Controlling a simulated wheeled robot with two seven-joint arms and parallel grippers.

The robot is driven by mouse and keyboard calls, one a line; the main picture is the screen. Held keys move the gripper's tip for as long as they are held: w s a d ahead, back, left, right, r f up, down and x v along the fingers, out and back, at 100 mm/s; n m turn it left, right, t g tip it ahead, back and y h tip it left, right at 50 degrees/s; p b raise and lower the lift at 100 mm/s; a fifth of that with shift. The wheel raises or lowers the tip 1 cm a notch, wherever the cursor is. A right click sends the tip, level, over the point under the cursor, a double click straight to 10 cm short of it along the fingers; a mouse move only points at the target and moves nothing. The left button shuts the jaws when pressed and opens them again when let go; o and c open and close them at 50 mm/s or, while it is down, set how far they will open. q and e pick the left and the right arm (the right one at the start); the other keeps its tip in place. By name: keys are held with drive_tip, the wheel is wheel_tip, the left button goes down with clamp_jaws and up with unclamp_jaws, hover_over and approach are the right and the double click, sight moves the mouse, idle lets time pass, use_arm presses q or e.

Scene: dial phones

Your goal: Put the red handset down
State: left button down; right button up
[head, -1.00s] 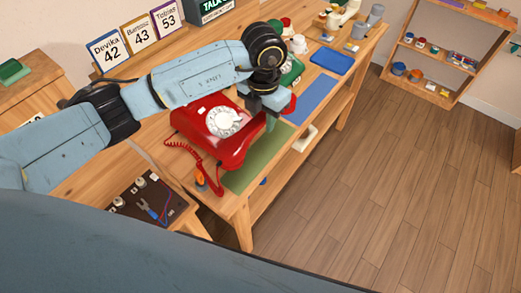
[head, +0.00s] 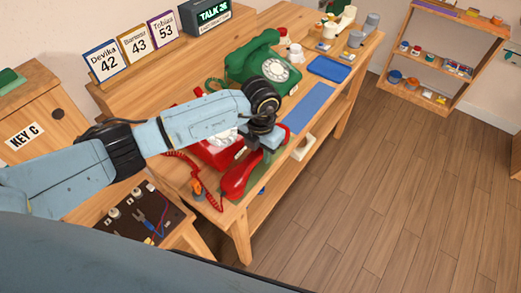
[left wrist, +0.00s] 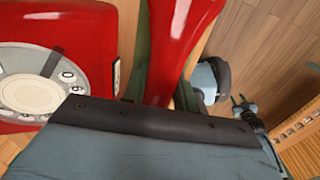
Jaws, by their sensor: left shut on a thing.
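The red handset (head: 238,178) is at the front edge of the wooden table (head: 243,222), over a green mat that shows only in part. I cannot tell whether it touches the mat. My left gripper (head: 262,150) is shut on it from above. The handset also fills the upper middle of the left wrist view (left wrist: 182,35). The red phone (head: 217,153) stands just behind and left of the handset, partly hidden by my left arm. Its dial (left wrist: 30,95) shows in the left wrist view. A red coiled cord (head: 205,187) hangs near the phone's left side.
A green phone (head: 262,62) with its handset on stands behind my gripper. A blue mat (head: 309,106) and a blue tray (head: 329,68) lie to the right. Name cards (head: 133,44) stand at the back. Open floor lies right of the table.

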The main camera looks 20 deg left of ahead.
sight(260, 149)
use_arm(q)
drive_tip(key=shift+f, duration=0.15)
drive_tip(key=c, duration=1.1)
unclamp_jaws()
use_arm(e)
drive_tip(key=shift+a+f, duration=0.1)
use_arm(q)
drive_tip(key=shift+r, duration=0.4)
wheel_tip(260, 149, up, 11)
drive_tip(key=shift+f+p, duration=0.15)
drive_tip(key=shift+p, duration=0.4)
drive_tip(key=shift+r, duration=0.45)
use_arm(e)
drive_tip(key=shift+w+a+r, duration=0.15)
drive_tip(key=shift+a+r, duration=0.5)
drive_tip(key=shift+a, duration=0.3)
drive_tip(key=shift+d, duration=0.15)
